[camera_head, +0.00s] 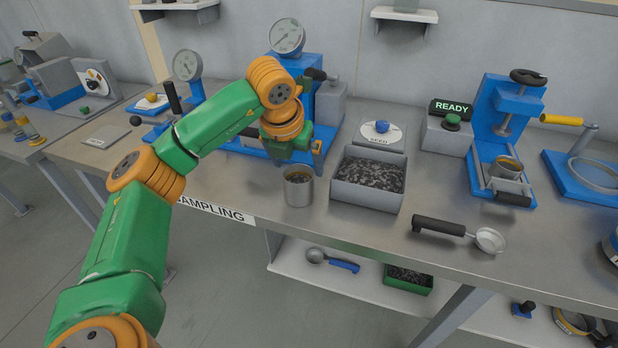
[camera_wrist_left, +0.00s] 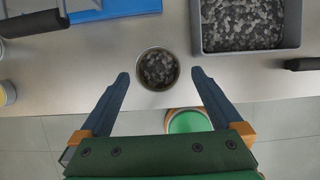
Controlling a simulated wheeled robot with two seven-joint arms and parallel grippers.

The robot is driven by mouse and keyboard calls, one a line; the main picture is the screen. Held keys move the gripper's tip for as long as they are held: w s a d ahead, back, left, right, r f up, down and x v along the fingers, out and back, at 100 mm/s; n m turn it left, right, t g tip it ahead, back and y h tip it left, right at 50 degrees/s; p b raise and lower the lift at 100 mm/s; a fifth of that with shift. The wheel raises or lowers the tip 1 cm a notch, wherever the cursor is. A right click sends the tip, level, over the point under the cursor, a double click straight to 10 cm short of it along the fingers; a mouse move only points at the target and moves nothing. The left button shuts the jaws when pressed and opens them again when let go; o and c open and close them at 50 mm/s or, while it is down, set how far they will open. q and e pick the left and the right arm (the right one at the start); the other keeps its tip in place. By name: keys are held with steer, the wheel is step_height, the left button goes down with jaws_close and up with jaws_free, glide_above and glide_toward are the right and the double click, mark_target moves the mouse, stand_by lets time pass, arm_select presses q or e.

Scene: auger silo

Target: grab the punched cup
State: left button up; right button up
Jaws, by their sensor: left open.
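A metal cup (camera_head: 298,190) filled with dark granules stands upright near the front edge of the bench, left of the grey seed bin. It also shows in the left wrist view (camera_wrist_left: 157,69), seen from above. I cannot make out any punched holes in its wall. My left gripper (camera_wrist_left: 160,76) is open, with one finger on each side of the cup and a gap on both sides; its fingers stop near the cup's front side. In the head view the left gripper (camera_head: 288,152) is above and behind the cup, fingertips hard to see. My right gripper is not in view.
The grey bin (camera_head: 367,195) of granules stands close right of the cup. Another small cup (camera_head: 506,167) sits in the blue press (camera_head: 510,110). A black-handled scoop (camera_head: 455,230) lies at the front right. A blue gauge stand (camera_head: 300,85) rises behind.

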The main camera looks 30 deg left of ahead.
mark_target(299, 174)
arm_select(q)
steer(key=shift+a+f+p, duration=0.15)
steer(key=shift+f+p, duration=0.25)
steer(key=shift+f, duration=0.15)
steer(key=shift+a+f+p, duration=0.15)
steer(key=shift+f+p, duration=0.2)
steer(key=shift+f, duration=0.15)
steer(key=x, duration=0.2)
steer(key=shift+w+f, duration=0.25)
steer(key=shift+f, duration=0.05)
steer(key=shift+w+f, duration=0.2)
steer(key=shift+s+r, duration=0.1)
steer(key=shift+s, duration=0.05)
steer(key=c, duration=1.2)
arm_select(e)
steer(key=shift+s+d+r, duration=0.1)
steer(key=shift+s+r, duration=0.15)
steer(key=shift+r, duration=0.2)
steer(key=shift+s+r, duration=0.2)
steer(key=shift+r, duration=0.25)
